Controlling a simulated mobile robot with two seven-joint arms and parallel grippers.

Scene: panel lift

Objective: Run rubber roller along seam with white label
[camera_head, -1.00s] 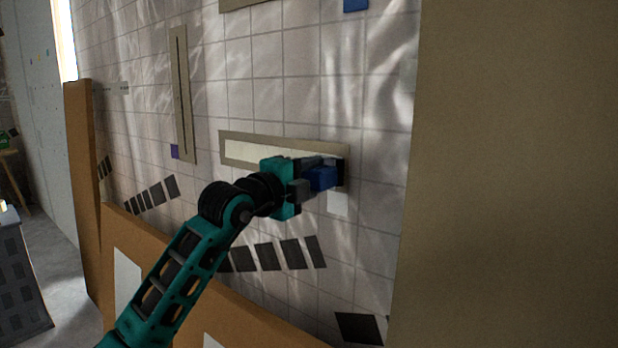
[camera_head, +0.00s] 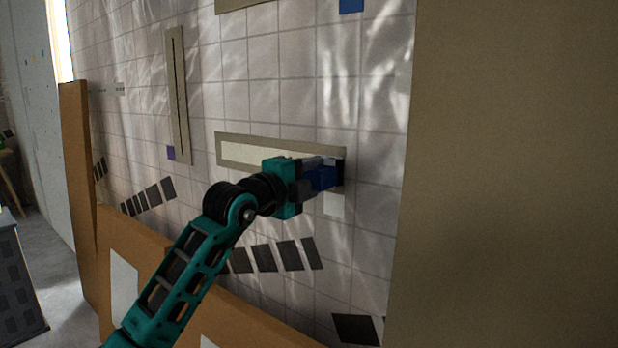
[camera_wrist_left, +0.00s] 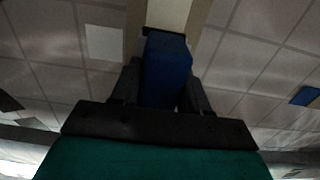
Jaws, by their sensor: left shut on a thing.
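My left gripper (camera_head: 318,178) is shut on the blue handle of the rubber roller (camera_head: 324,178). The handle also shows between the fingers in the left wrist view (camera_wrist_left: 167,70). The black roller end lies over the right end of a horizontal seam (camera_head: 230,150), a pale strip with a grey-tan border. I cannot tell whether it presses on the wall. The white label (camera_head: 334,205) is just below the seam's right end; in the left wrist view the white label (camera_wrist_left: 104,43) is left of the roller. The right gripper is not in view.
A vertical seam (camera_head: 178,95) with a purple label (camera_head: 171,153) is at left. A blue label (camera_head: 351,5) marks another seam at the top. Brown boards (camera_head: 140,235) lean low against the tiled wall. A broad tan surface (camera_head: 510,170) fills the right side.

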